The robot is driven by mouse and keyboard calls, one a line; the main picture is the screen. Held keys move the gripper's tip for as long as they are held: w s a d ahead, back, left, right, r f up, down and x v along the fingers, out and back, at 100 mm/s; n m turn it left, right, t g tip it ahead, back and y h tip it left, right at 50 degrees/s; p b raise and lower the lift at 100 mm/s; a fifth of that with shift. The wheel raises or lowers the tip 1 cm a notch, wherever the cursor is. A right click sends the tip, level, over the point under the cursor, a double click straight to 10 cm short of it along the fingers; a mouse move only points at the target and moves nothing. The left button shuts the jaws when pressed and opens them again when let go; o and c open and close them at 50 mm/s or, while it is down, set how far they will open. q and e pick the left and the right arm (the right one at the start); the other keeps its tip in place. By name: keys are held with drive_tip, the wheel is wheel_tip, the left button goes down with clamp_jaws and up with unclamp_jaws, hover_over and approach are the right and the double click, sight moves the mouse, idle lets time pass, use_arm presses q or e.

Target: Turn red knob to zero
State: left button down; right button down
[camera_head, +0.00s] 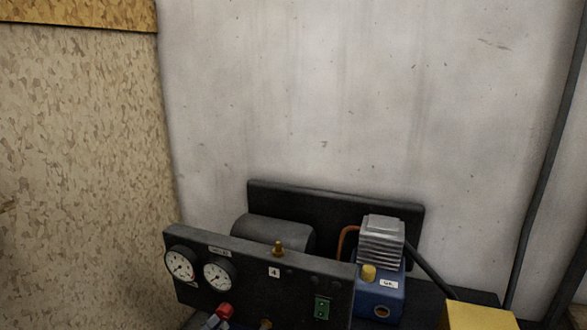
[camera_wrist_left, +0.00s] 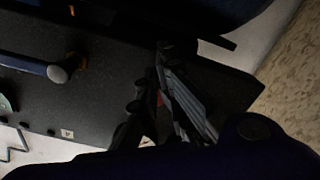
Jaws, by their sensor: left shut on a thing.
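The red knob (camera_head: 225,310) sits on the lower part of the dark panel (camera_head: 258,277), below two white-faced gauges. The tip of my left gripper (camera_head: 213,321) reaches it from the bottom edge of the head view. In the dark left wrist view, the fingers of my left gripper (camera_wrist_left: 163,108) close around a small red patch, the knob (camera_wrist_left: 160,98), and hide most of it. The gripper is shut on the knob. The knob's markings cannot be read. My right gripper is in neither view.
The gauges (camera_head: 180,264) stand at the panel's left end. A yellow block (camera_head: 478,316) is at lower right. A wall rises behind.

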use_arm(q)
drive_tip(key=shift+w+d+r, duration=0.1)
drive_tip(key=shift+d+r, duration=0.4)
drive_tip(key=shift+r, duration=0.1)
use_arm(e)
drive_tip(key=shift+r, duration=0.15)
use_arm(q)
drive_tip(key=shift+d+r+p, duration=0.1)
drive_tip(key=shift+d+p, duration=0.25)
drive_tip(key=shift+p, duration=0.05)
drive_tip(key=shift+s+d+r+p, duration=0.15)
drive_tip(key=shift+s+d+p, duration=0.2)
drive_tip(key=shift+p, duration=0.25)
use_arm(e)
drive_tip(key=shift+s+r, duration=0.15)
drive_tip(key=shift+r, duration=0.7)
use_arm(q)
drive_tip(key=shift+d+r, duration=0.1)
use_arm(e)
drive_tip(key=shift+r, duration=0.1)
use_arm(q)
drive_tip(key=shift+r+p, duration=0.1)
drive_tip(key=shift+p, duration=0.2)
drive_tip(key=shift+d, duration=0.1)
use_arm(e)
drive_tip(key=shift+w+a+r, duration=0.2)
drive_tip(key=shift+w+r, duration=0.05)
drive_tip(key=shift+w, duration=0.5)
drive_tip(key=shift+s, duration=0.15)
